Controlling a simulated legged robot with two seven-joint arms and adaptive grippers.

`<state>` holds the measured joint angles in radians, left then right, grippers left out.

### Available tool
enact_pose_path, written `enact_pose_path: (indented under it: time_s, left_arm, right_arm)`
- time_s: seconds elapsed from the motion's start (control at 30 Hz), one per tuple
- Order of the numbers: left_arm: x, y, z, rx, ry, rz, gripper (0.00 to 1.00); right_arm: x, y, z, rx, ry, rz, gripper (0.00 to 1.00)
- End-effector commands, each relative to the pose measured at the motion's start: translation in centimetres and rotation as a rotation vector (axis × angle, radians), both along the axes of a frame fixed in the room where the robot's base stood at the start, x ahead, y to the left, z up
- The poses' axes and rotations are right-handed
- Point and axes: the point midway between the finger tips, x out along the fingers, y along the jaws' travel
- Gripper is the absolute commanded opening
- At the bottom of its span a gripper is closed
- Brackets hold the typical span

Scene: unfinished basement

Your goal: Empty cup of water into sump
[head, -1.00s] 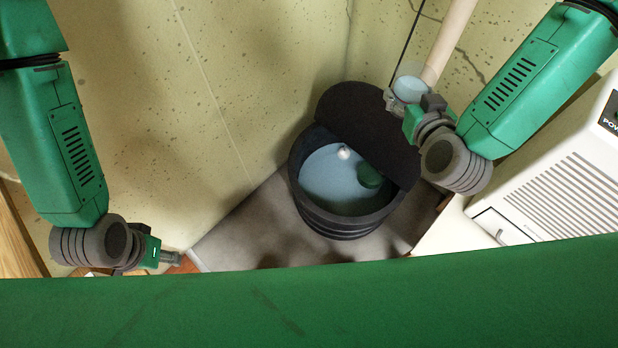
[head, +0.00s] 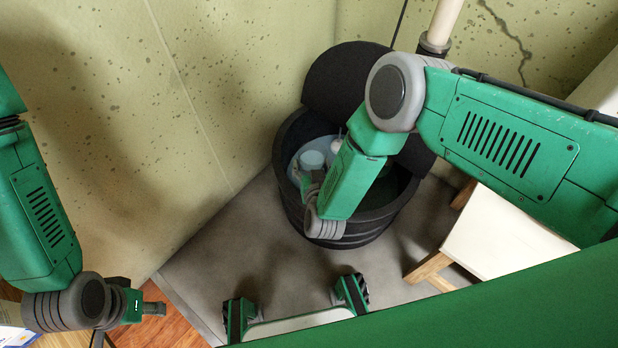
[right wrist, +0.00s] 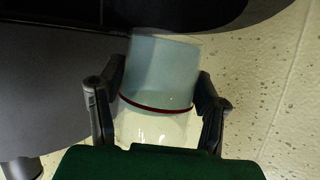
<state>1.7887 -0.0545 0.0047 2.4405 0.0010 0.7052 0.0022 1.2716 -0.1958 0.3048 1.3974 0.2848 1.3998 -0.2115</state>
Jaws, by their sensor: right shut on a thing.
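The sump (head: 350,237) is a black round basin in the floor corner, with a dark lid (head: 345,80) partly covering it. Pale water shows inside. My right gripper (head: 305,178) is over the basin opening and shut on the clear cup (head: 312,160). In the right wrist view, the cup (right wrist: 160,70) sits between both fingers (right wrist: 160,95). It has a red band and pale blue water in it. Whether any water is leaving it cannot be told. My left gripper (head: 150,308) is empty, at lower left, away from the sump; its finger opening is unclear.
A white-topped stool or small table with wooden legs (head: 505,238) stands right of the sump. A pale pipe (head: 445,22) rises behind the lid. Concrete walls (head: 220,70) close in the corner. Grey floor (head: 235,255) is clear left of the sump.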

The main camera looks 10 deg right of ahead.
Motion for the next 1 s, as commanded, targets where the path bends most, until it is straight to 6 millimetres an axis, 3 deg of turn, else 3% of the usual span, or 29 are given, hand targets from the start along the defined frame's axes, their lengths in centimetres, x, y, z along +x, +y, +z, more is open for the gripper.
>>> enact_pose_path:
  time_s: [0.1, 0.57, 0.77, 1.0]
  left_arm:
    - [0.0, 0.0, -0.7, 0.0, 0.0, 0.0, 0.4]
    - [0.0, 0.0, -0.3, 0.0, 0.0, 0.0, 0.4]
    - [0.0, 0.0, 0.2, 0.0, 0.0, 0.0, 0.4]
    - [0.0, 0.0, -0.9, 0.0, 0.0, 0.0, 0.4]
  right_arm:
    - [0.0, 0.6, -1.1, 0.002, -0.004, -0.005, 0.22]
    - [-0.3, 0.7, -0.9, 0.007, -0.001, -0.005, 0.22]
    - [-0.1, 1.4, -0.2, 0.22, -0.026, -0.007, 0.22]
    - [0.0, 2.3, 0.1, 0.636, -0.075, -0.007, 0.22]
